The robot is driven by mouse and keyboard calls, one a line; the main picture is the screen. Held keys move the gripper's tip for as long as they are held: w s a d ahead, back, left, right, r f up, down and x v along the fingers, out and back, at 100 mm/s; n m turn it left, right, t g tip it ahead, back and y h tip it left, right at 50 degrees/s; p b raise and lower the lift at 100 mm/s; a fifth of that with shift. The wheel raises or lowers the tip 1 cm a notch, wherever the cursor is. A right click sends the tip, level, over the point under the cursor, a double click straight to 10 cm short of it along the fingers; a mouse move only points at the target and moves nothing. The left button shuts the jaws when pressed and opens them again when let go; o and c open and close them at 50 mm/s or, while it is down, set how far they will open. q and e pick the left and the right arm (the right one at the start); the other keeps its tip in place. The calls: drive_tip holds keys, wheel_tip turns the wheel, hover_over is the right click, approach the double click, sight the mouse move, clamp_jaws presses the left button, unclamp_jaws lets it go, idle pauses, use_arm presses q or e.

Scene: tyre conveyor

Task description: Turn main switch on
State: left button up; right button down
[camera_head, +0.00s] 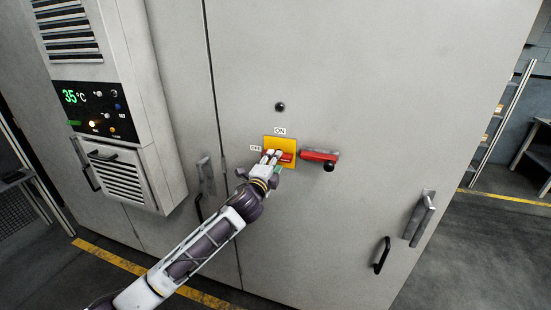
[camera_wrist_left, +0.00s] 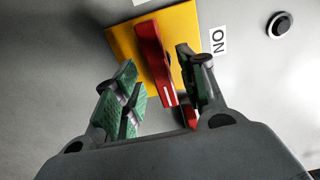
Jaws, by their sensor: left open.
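The main switch is a red handle (camera_wrist_left: 155,60) on a yellow plate (camera_wrist_left: 182,22), mounted on the grey cabinet door. In the head view the yellow plate (camera_head: 292,144) has an ON label (camera_head: 279,131) above it and an OFF label (camera_head: 255,148) at its left. The red handle (camera_head: 287,156) lies roughly horizontal, partly hidden by my left gripper (camera_head: 271,157). In the left wrist view my left gripper (camera_wrist_left: 160,90) is open, with green-padded fingers on either side of the red handle. I cannot tell whether they touch it. My right gripper is not in view.
A red lever with a black knob (camera_head: 320,156) sits just right of the plate. A round black button (camera_head: 280,107) is above it. Black door handles (camera_head: 382,255) project from the cabinet. A control panel (camera_head: 96,112) showing 35°C is at the left.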

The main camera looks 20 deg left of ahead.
use_arm(q)
drive_tip(key=shift+w, duration=1.25)
clamp_jaws()
